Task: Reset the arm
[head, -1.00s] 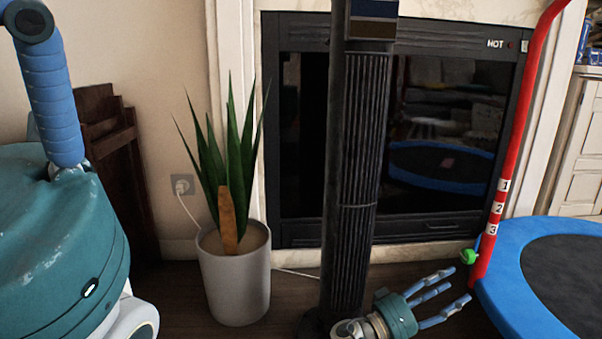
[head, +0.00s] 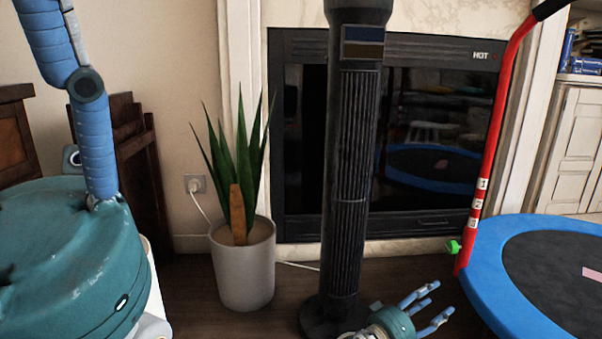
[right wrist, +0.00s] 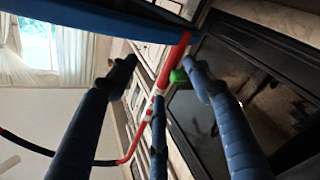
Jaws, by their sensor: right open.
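My right gripper (head: 428,302) is low in the head view, right of centre. Its blue fingers are spread apart with nothing between them. It is in front of and to the right of the black tower fan's base. In the right wrist view its open fingers (right wrist: 160,80) reach up the picture, with a red post behind them. My left gripper is out of view.
A black tower fan (head: 350,150) stands before a dark fireplace (head: 430,100). A potted plant (head: 245,270) is to its left. At right is a blue-rimmed trampoline (head: 480,285) with a red post (head: 491,150). Some wooden floor (head: 280,320) shows between plant and fan.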

